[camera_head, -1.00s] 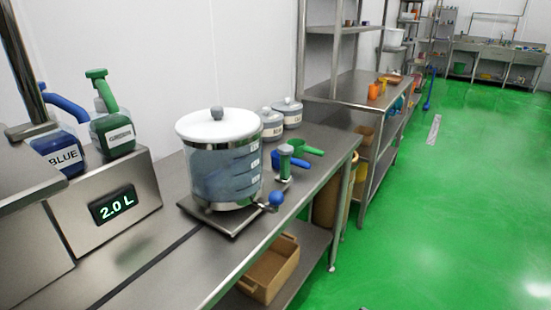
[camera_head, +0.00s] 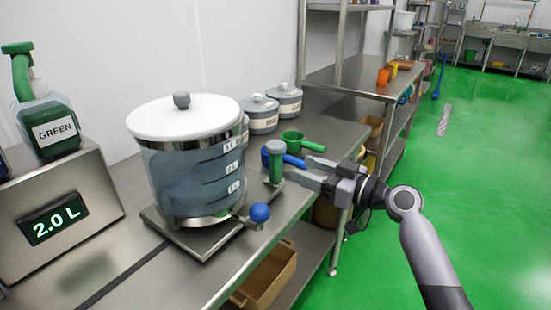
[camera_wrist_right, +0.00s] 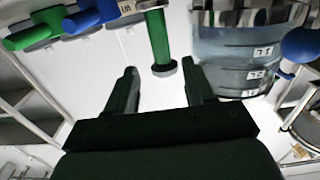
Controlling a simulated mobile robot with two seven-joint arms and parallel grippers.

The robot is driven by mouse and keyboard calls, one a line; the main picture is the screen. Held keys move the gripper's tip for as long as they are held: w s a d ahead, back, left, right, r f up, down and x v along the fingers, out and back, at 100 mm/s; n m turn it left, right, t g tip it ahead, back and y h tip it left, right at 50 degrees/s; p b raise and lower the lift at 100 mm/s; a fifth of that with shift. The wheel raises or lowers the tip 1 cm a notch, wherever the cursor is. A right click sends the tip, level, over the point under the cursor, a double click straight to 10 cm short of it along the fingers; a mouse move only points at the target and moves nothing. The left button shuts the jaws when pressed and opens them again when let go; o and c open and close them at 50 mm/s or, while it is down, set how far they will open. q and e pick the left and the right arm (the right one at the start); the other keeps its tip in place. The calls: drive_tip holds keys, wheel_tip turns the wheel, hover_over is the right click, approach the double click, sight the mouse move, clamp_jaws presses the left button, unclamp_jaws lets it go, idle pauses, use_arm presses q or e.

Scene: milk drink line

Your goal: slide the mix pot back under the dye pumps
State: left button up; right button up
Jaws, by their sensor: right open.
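The mix pot (camera_head: 195,175) is a large clear pot with a white lid, a grey knob and a blue-balled tap. It stands on a metal sled (camera_head: 200,236) on the bench, to the right of the dye pumps. A green upright handle (camera_head: 277,168) stands at the sled's right side; it also shows in the wrist view (camera_wrist_right: 159,40). My right gripper (camera_head: 288,172) is open beside this handle. In the wrist view its fingers (camera_wrist_right: 160,78) are apart, with the handle just ahead between them. The green dye pump (camera_head: 45,115) sits on a metal box. My left gripper is out of view.
A display (camera_head: 55,219) on the pump box reads 2.0 L. A dark slot (camera_head: 125,272) runs along the bench. Lidded tins (camera_head: 262,115) and green and blue scoops (camera_head: 300,143) lie behind the handle. A cardboard box (camera_head: 265,277) is on the lower shelf.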

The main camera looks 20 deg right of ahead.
sight(280, 161)
drive_tip(key=shift+w+a+r, duration=0.15)
drive_tip(key=shift+w+a, duration=0.1)
drive_tip(key=shift+w, duration=0.05)
drive_tip(key=shift+p+x, duration=0.6)
drive_tip(key=shift+x, duration=2.5)
clamp_jaws()
drive_tip(key=shift+s+a, duration=0.1)
drive_tip(key=shift+a, duration=0.05)
